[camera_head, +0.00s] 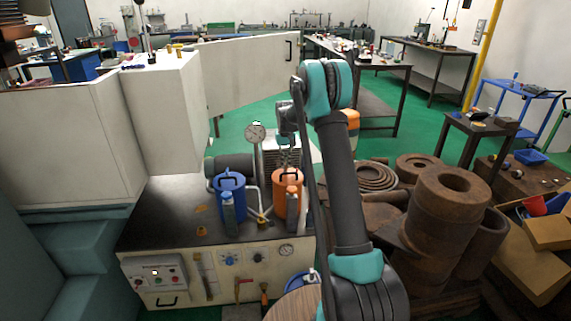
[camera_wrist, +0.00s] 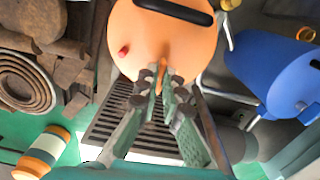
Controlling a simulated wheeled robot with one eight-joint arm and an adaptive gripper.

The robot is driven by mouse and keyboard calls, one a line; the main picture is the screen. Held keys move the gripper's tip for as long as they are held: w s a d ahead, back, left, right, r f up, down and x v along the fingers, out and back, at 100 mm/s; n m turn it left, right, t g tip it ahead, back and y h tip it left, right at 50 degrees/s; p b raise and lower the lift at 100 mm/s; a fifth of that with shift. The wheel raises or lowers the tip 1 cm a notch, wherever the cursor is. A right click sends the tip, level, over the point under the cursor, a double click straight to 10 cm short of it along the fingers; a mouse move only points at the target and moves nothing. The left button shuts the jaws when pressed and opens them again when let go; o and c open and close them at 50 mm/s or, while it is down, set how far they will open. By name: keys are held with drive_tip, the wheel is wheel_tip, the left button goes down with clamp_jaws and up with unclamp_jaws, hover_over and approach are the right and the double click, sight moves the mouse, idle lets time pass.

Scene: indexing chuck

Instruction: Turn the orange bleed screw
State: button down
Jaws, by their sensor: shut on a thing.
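The orange canister (camera_head: 287,202) stands upright on the dark bench top beside the blue canister (camera_head: 230,185). In the wrist view the orange canister (camera_wrist: 180,35) fills the top middle, with its black handle (camera_wrist: 173,11) on top. The orange bleed screw (camera_wrist: 162,66) is a thin orange piece at the canister's near edge, mostly hidden between my fingertips. My gripper (camera_wrist: 162,76) is shut on it. In the head view my gripper (camera_head: 287,158) is above and behind the orange canister, partly hidden by my arm.
A dial gauge (camera_head: 255,132) stands behind the canisters. The blue canister (camera_wrist: 275,70) is close on the right in the wrist view. Rusty cylinders (camera_head: 440,215) crowd the floor right of the bench. The bench top's left part is mostly clear.

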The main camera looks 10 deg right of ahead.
drive_tip(key=shift+m, duration=1.6)
drive_tip(key=c, duration=1.7)
unclamp_jaws()
wheel_tip(320, 180, up, 12)
drive_tip(key=shift+r, duration=0.1)
drive_tip(key=shift+s, duration=0.1)
